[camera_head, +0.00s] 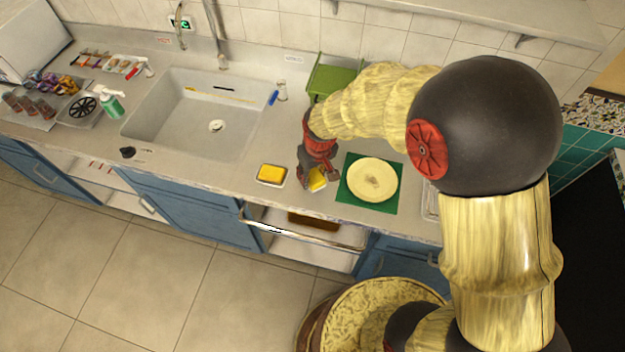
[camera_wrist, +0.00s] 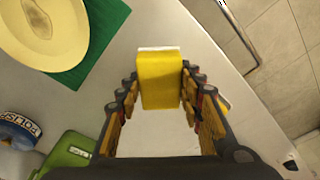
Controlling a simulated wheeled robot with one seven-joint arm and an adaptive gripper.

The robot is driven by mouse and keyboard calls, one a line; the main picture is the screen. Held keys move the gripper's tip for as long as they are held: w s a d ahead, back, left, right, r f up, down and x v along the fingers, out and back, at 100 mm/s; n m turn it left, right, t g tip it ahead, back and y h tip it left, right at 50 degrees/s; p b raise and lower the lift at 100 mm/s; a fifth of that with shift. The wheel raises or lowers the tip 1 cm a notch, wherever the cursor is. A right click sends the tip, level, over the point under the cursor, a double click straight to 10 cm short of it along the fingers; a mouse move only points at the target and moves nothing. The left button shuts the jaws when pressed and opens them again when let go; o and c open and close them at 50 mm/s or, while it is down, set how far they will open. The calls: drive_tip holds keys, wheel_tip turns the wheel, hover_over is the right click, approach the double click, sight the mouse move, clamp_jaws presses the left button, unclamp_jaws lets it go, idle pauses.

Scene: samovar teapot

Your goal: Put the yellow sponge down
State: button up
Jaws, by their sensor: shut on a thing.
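The yellow sponge (camera_wrist: 160,80) with a pale edge is between the two fingers of my gripper (camera_wrist: 160,95) in the wrist view. The gripper is shut on it. In the head view the sponge (camera_head: 317,180) shows at the tip of my gripper (camera_head: 312,178), low over the counter. It is between a second yellow block in a small tray (camera_head: 271,185) on the left and the green mat on the right. I cannot tell whether the sponge touches the counter.
A round pale plate (camera_head: 372,180) lies on a green mat (camera_head: 354,204) right of the gripper. The sink (camera_head: 175,120) is at the left. A green rack (camera_head: 332,80) stands behind. The counter's front edge is close to the gripper, above an open shelf (camera_head: 300,245).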

sight(313, 180)
drive_tip(key=shift+w+f, duration=0.35)
drive_tip(key=shift+f, duration=0.05)
drive_tip(key=shift+w+f+b, duration=0.15)
drive_tip(key=shift+f+b, duration=0.1)
drive_tip(key=shift+f, duration=0.65)
drive_tip(key=shift+w+f+b, duration=0.15)
drive_tip(key=shift+f+b, duration=0.05)
drive_tip(key=shift+f, duration=0.7)
drive_tip(key=shift+f, duration=0.25)
drive_tip(key=o, duration=1.3)
drive_tip(key=shift+s+f, duration=0.1)
